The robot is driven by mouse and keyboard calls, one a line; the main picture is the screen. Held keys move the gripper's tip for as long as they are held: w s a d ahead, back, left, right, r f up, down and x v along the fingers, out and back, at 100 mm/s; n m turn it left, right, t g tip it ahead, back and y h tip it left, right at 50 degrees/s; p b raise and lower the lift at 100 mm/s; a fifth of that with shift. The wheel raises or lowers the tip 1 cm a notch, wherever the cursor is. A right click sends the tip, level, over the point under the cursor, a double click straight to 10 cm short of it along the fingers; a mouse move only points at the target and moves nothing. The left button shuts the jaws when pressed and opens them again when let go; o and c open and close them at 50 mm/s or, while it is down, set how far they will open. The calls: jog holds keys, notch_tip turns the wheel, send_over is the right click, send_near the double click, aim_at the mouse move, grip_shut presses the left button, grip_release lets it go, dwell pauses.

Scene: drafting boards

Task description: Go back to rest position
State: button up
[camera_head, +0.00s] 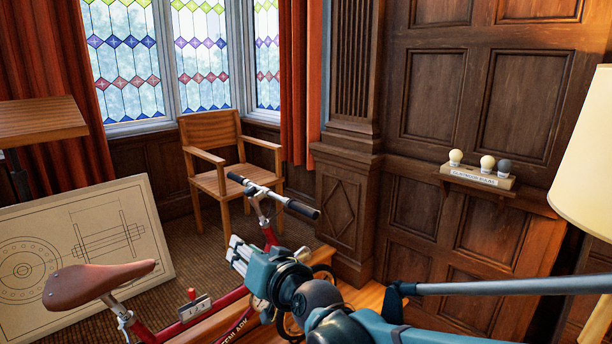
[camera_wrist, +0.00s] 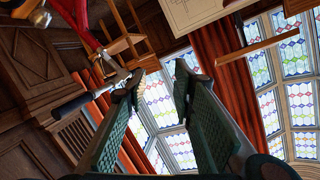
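My gripper (camera_head: 240,254) is in the lower middle of the head view, above the red bicycle frame and below the handlebar. It also shows in the wrist view (camera_wrist: 159,76), where its two green fingers stand apart with a clear gap and nothing between them. The gripper is open and empty. In the head view my arm reaches in from the lower right. I cannot tell whether the gripper touches the bicycle.
A red bicycle (camera_head: 228,300) with a brown saddle (camera_head: 98,282) and handlebar (camera_head: 272,195) is close to my gripper. A wooden chair (camera_head: 225,160), drawing board (camera_head: 85,250), small wall shelf (camera_head: 478,179) and lampshade (camera_head: 588,150) surround it. Carpet shows before the chair.

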jog(key=s+d+f+g+h, duration=0.2)
jog(key=s+d, duration=0.5)
jog(key=d, duration=0.5)
jog(key=s+d+f+m+g+h, duration=0.1)
jog(key=s+d+f+h, duration=0.3)
jog(key=d, duration=0.8)
jog(key=s+d+f+g+h, duration=0.2)
jog(key=s+d+f, duration=0.4)
jog(key=s+d, duration=0.4)
jog(key=d+h, duration=0.1)
jog(key=d, duration=0.2)
jog(key=shift+s+f+m+g+p, duration=0.15)
jog(key=shift+s+m+g+p, duration=0.15)
jog(key=shift+m+g, duration=0.1)
jog(key=shift+w+a, duration=0.1)
